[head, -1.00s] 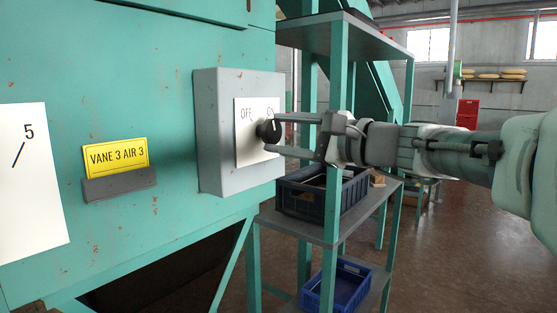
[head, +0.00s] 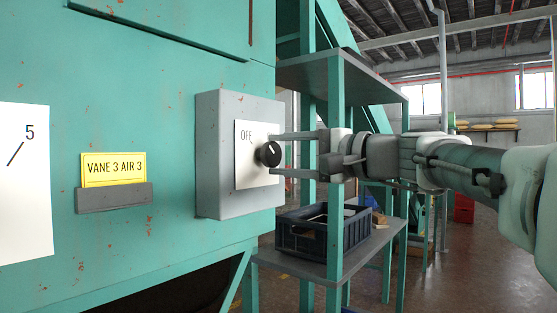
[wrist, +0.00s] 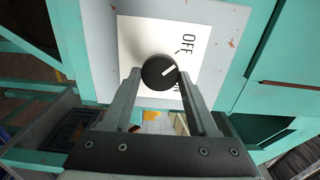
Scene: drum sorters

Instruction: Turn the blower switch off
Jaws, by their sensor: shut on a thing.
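The blower switch is a round black knob (head: 268,154) with a white pointer mark, on a white label plate (head: 247,170) on a grey box (head: 208,160). In the wrist view the knob (wrist: 159,72) sits between my two fingers, and its mark points between the OFF and ON lettering. My gripper (head: 274,154) is shut on the knob, one finger above and one below in the head view. OFF is readable there; ON is hidden behind the upper finger. In the wrist view a finger partly covers ON.
Right of the box, a green-posted shelf (head: 350,255) holds a dark blue crate (head: 318,236), below my arm. Open floor lies farther right.

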